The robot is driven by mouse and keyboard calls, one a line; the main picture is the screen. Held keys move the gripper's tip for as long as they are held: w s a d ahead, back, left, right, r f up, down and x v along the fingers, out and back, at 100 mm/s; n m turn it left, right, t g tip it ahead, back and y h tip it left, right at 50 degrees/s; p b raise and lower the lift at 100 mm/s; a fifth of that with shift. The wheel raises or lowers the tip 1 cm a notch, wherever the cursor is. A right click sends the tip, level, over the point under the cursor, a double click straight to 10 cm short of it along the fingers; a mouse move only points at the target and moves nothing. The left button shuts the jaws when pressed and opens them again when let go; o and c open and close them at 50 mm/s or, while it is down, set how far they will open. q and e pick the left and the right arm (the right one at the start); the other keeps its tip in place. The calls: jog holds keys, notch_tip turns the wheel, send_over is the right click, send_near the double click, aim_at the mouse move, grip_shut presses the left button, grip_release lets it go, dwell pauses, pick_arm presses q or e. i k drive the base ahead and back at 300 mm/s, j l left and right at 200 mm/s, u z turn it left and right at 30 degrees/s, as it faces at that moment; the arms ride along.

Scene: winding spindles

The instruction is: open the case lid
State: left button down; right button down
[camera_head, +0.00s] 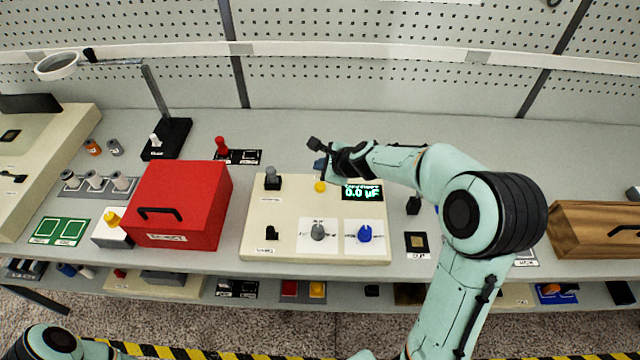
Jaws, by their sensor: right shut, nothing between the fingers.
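A red case (180,205) with a black handle on its front stands closed on the bench, left of centre. A wooden case (600,232) with a dark handle stands at the right edge, partly cut off, and looks closed. I cannot tell which of the two the task means. My right gripper (319,147) is shut and empty above the back of the cream meter panel, to the right of the red case and apart from it. My left arm shows only in part at the bottom left corner; its gripper is out of view.
The cream panel (256,218) has knobs and a display reading 0.0 µF. A lamp stand (168,138) is behind the red case. A white block with a yellow knob (112,222) stands close to its left. The back right bench is clear.

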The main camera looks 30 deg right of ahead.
aim_at(579, 229)
jog(key=k, duration=1)
